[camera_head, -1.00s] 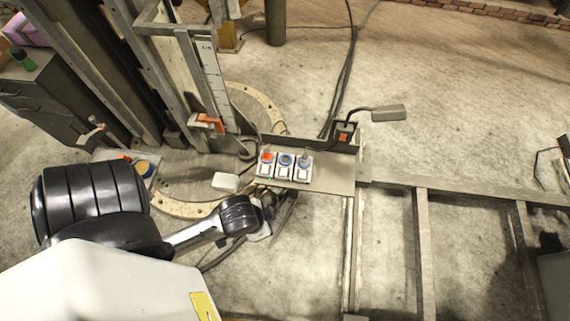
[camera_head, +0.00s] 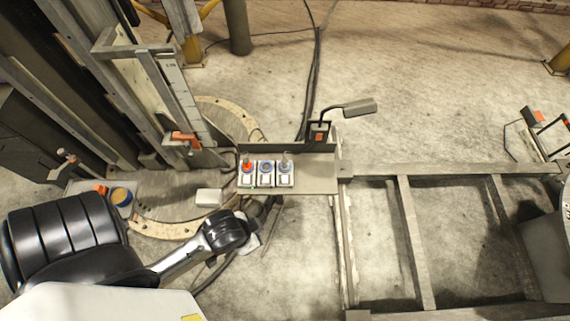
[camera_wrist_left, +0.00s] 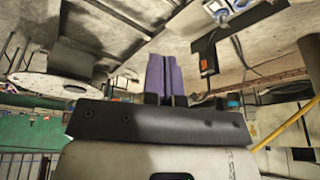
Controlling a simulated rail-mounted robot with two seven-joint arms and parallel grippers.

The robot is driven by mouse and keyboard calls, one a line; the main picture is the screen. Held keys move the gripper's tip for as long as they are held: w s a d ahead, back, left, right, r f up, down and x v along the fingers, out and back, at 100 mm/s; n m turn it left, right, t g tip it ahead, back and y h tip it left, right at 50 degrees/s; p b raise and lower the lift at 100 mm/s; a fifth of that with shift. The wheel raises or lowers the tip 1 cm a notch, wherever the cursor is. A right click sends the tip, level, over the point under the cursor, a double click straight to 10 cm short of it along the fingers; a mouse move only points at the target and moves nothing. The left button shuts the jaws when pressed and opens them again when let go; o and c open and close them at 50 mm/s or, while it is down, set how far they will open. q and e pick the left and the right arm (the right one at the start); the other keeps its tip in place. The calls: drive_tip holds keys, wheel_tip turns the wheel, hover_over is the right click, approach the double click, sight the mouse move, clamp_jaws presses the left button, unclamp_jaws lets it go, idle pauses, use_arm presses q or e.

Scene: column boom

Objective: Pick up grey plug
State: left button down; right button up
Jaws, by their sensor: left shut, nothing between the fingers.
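The grey plug (camera_head: 286,160) stands upright in the rightmost of three small white socket units on a grey shelf (camera_head: 318,182). A red plug (camera_head: 247,164) is in the left unit, and the middle unit (camera_head: 266,174) has a blue ring. My left arm comes in from the left; its wrist is below and left of the shelf, and its fingers are hidden in the head view. In the left wrist view my left gripper (camera_wrist_left: 165,75) has its purple fingers together with nothing between them. Blue-ringed units show at the top of that view, apart from the fingers. My right gripper is not in view.
An orange-switched box (camera_head: 319,132) with a grey lamp head (camera_head: 358,107) stands behind the shelf. A white block (camera_head: 209,197) lies left of the shelf. A column with an orange clamp (camera_head: 183,140) rises at left. A metal frame (camera_head: 405,240) extends right.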

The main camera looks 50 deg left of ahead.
use_arm(q)
drive_tip(key=c, duration=1.3)
unclamp_jaws()
drive_tip(key=shift+a, duration=0.2)
drive_tip(key=o, duration=0.7)
drive_tip(key=shift+c, duration=0.2)
drive_tip(key=shift+d, duration=0.15)
